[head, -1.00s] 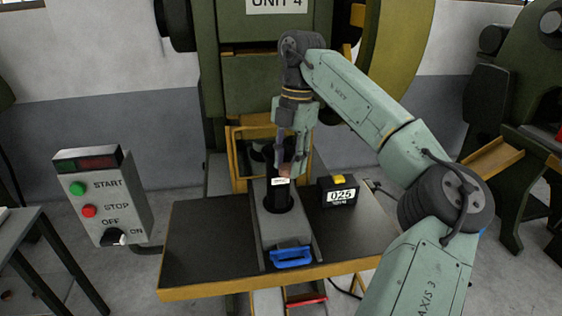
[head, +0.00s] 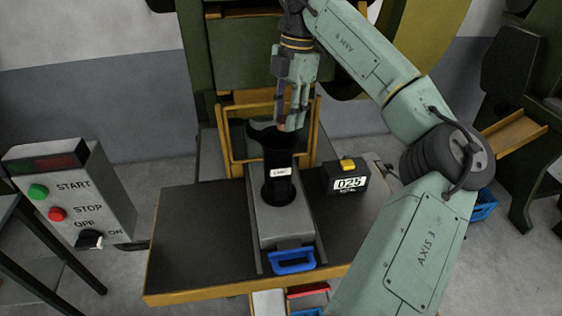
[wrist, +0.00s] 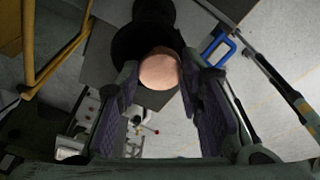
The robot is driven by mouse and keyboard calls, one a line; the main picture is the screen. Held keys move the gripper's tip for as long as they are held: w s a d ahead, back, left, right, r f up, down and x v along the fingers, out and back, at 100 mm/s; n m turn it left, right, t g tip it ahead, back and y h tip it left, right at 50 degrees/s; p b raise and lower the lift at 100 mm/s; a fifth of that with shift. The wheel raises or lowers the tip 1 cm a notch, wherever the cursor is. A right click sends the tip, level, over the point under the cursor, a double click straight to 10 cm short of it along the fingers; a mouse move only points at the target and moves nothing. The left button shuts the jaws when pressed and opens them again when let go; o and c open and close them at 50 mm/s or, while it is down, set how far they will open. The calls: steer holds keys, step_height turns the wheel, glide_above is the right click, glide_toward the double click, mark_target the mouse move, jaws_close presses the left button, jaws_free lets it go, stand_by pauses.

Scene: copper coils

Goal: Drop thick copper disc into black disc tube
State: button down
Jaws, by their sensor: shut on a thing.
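The thick copper disc (wrist: 159,69) is held between the fingertips of my gripper (wrist: 159,76) in the wrist view. In the head view only a small reddish part of the disc (head: 283,127) shows beside my gripper (head: 290,122). The black disc tube (head: 279,160) stands upright on the grey press slide, with a white label on its front and a flared top. My gripper is at the height of the tube's top, over its right side. In the wrist view the black tube (wrist: 130,42) lies just beyond the disc; I cannot tell whether they touch.
A yellow frame (head: 224,140) stands behind the tube. A counter box (head: 347,177) reading 025 sits to the right, and a blue handle (head: 293,261) is at the slide's front. The control box (head: 70,195) is at the left.

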steer(key=shift+f, duration=1.5)
steer(key=c, duration=1)
jaws_free()
steer(key=shift+c, duration=0.2)
step_height(320, 180, up, 12)
steer(key=w+d, duration=0.1)
steer(key=shift+w+d, duration=0.15)
steer(key=shift+d, duration=0.05)
steer(key=shift+f, duration=0.1)
